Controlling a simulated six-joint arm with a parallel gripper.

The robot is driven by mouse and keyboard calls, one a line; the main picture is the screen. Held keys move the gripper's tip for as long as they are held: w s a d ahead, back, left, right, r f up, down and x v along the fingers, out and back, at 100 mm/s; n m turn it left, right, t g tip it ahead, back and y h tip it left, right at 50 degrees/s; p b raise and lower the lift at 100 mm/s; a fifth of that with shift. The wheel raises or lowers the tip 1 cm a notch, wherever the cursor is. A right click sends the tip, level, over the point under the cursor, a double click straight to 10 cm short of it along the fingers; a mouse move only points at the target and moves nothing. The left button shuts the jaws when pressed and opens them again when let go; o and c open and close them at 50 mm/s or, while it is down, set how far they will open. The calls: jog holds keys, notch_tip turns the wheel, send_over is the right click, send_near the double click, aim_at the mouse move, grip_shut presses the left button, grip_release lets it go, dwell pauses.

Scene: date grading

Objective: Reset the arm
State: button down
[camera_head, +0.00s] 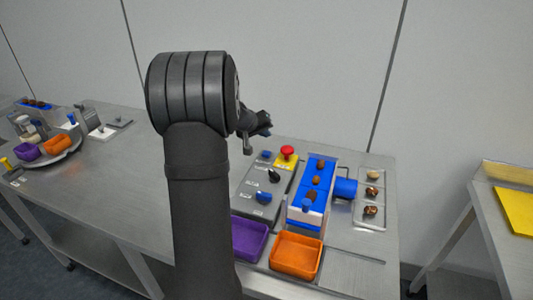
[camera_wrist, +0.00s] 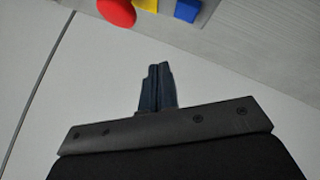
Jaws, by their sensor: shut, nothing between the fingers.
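My gripper (camera_head: 264,124) is raised above the back of the metal table (camera_head: 120,190), partly hidden behind my own arm in the head view. In the wrist view my gripper (camera_wrist: 158,68) has its two dark fingers together, with nothing between them. It is apart from the things on the table. A red button (camera_wrist: 117,10) on a yellow base shows at the top of the wrist view, with part of a blue piece (camera_wrist: 187,10) beside it.
Right of my arm stand a grey control box (camera_head: 247,190) with the red button (camera_head: 287,153), a blue conveyor (camera_head: 297,212) with dates, a tray (camera_head: 383,190) with several dates, a purple bin (camera_head: 262,232) and an orange bin (camera_head: 296,256). Another station (camera_head: 55,156) is at left.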

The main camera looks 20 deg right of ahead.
dwell(0.4)
notch_tip(320, 180, down, 2)
jog(key=shift+f, duration=0.2)
notch_tip(320, 180, up, 6)
dwell(0.3)
